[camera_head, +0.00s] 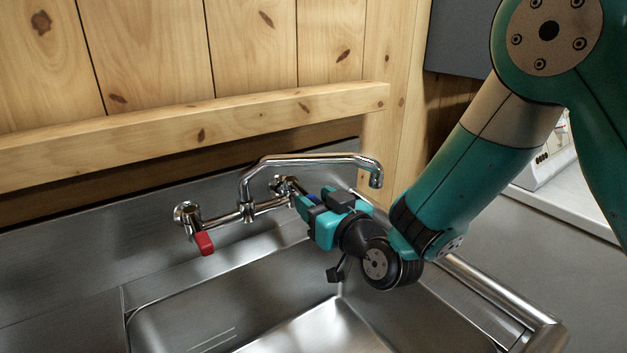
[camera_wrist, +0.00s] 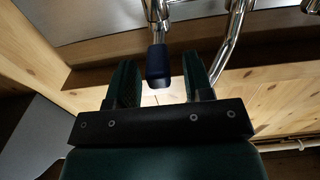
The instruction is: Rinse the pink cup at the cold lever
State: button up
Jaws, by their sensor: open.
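The blue lever (camera_wrist: 158,66), which I take to be the cold lever, stands between my gripper's two fingers in the wrist view, with gaps on both sides. In the head view a small blue part of it (camera_head: 314,199) shows beside my gripper (camera_head: 304,204), at the right end of the tap. My gripper is open, and its fingers (camera_wrist: 160,80) straddle the lever. The chrome spout (camera_head: 310,159) reaches right above my wrist and turns down at its end. I do not see the pink cup in either view.
A red lever (camera_head: 204,243) is at the tap's left end. The steel sink basin (camera_head: 190,315) below looks empty where visible. A wooden ledge (camera_head: 200,121) runs along the wall behind. A chrome rail (camera_head: 500,300) lies at the right. A white appliance (camera_head: 548,160) stands far right.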

jog(key=shift+w+a, duration=0.3)
jog(key=shift+w, duration=0.2)
jog(key=shift+c, duration=0.5)
